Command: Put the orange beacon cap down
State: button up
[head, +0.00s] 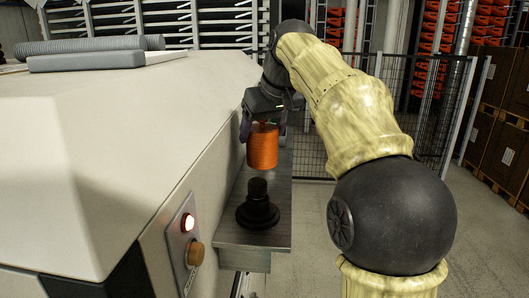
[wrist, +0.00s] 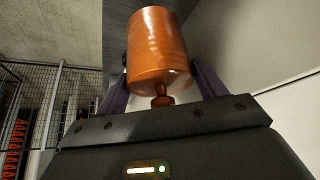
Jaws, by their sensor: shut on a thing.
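The orange beacon cap (head: 263,147) is a ribbed orange cylinder with a small knob on one end. My gripper (head: 262,124) is shut on that knob, and the cap hangs upright below it. In the wrist view the cap (wrist: 158,50) sits between my purple fingers (wrist: 162,100), with the knob toward the palm. In the head view the cap hangs above and slightly beyond a black stepped post (head: 258,205), apart from it. The post stands on a grey metal shelf (head: 224,232) fixed to the side of the white machine.
The large white machine (head: 120,130) fills the left. Its side carries a panel with a lit red-white lamp (head: 187,222) and a tan button (head: 195,254). A grey hose (head: 90,44) and flat grey pad (head: 86,62) lie on top. A wire fence (head: 425,100) stands behind my arm.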

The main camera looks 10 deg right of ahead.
aim_at(264, 147)
jog(key=shift+s+d+f, duration=0.1)
jog(key=shift+d+f, duration=0.05)
jog(key=shift+f, duration=0.2)
jog(key=shift+f, duration=1.9)
jog(key=shift+f, duration=0.1)
jog(key=o, duration=1)
jog(key=shift+c, duration=0.2)
jog(key=v, duration=1.2)
